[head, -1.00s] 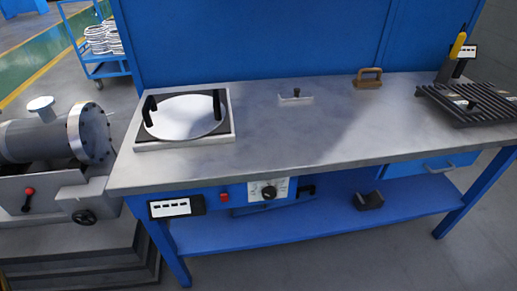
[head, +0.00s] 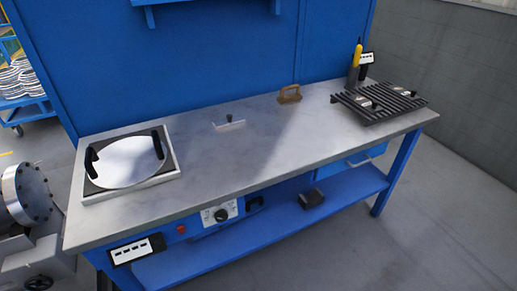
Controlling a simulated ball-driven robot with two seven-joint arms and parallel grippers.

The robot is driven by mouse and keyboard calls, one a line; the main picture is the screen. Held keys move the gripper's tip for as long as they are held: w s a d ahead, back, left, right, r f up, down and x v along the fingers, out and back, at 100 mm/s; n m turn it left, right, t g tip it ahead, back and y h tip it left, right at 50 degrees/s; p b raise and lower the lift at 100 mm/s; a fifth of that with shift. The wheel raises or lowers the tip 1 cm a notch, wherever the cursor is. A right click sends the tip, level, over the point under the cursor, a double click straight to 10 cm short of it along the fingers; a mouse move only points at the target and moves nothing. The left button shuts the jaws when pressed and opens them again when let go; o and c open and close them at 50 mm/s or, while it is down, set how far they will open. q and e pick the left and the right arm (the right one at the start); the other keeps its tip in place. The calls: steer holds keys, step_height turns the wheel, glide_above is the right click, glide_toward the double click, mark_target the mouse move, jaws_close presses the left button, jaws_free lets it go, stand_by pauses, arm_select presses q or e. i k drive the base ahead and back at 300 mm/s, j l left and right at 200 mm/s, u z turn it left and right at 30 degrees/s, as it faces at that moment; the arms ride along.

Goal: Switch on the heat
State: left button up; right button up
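A white panel with a black rotary knob (head: 221,215) is mounted on the blue front of the workbench, below the top's front edge. A small red button (head: 181,230) sits left of it. On the bench top at the left, a square hot plate (head: 86,195) with a pale frame carries a round white disc (head: 128,162) with two black handles. The knob's setting is too small to read. Neither of my grippers is in view.
The grey bench top (head: 235,165) is mostly clear in the middle. A small handled block (head: 230,123), a brown-handled tool (head: 289,94) and a dark slatted rack (head: 380,102) stand toward the back and right. A flanged cylinder (head: 30,195) stands at the left.

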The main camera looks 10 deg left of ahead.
mark_target(181, 229)
steer(key=u, duration=1)
